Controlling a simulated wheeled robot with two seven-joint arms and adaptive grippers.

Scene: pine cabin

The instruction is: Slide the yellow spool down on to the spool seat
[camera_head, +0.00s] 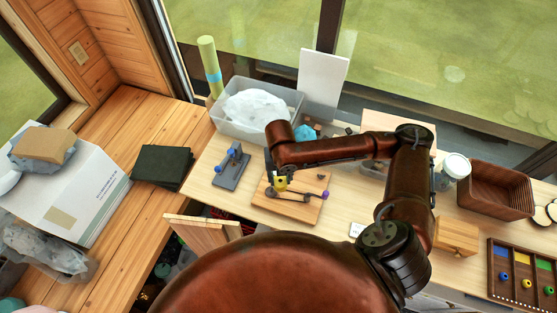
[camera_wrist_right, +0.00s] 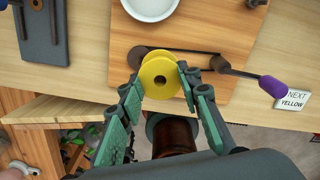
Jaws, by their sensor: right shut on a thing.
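The yellow spool (camera_head: 281,184) is between the fingers of my right gripper (camera_head: 274,178) in the head view, over the wooden board (camera_head: 308,212). In the right wrist view the spool (camera_wrist_right: 161,70) shows its round top flange and centre hole. The green-padded fingers of the right gripper (camera_wrist_right: 160,88) are shut on it from both sides. A dark bar runs across the board behind the spool to a lever with a purple handle (camera_wrist_right: 272,87). The spool seat cannot be made out; the spool may hide it. I cannot tell whether the spool touches anything below. My left gripper is out of view.
A grey stand with blue parts (camera_head: 232,168) is left of the board. A clear bin (camera_head: 288,101) stands behind. A card reading "NEXT YELLOW" (camera_wrist_right: 296,100) lies right of the board. A tray of coloured spools (camera_head: 522,276) is far right.

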